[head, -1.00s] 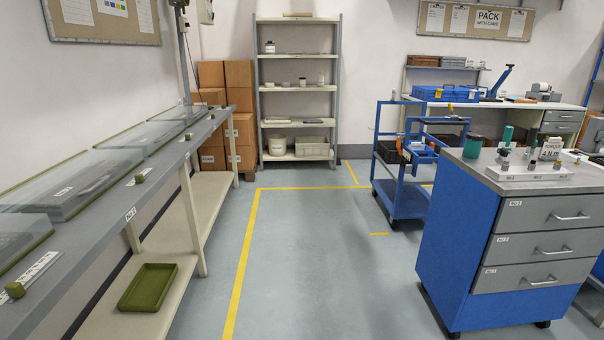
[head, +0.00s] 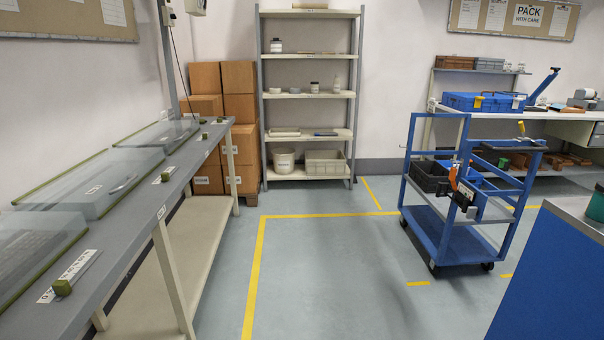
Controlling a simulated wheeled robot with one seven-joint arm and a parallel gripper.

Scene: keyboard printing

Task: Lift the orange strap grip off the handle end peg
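A blue trolley (head: 447,240) stands on the floor right of centre in the head view. A small orange item (head: 454,174), which looks like the strap grip, hangs at the trolley's near end, by a dark fitting and a grey part. It is too small to tell how it sits on a peg; the peg itself cannot be made out. My gripper is not in view.
A long grey bench (head: 120,221) with clear covers runs along the left. A shelf rack (head: 308,178) and cardboard boxes (head: 240,142) stand at the back. A blue cabinet (head: 560,285) fills the lower right. The floor (head: 330,270) in the middle is clear, marked with yellow lines.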

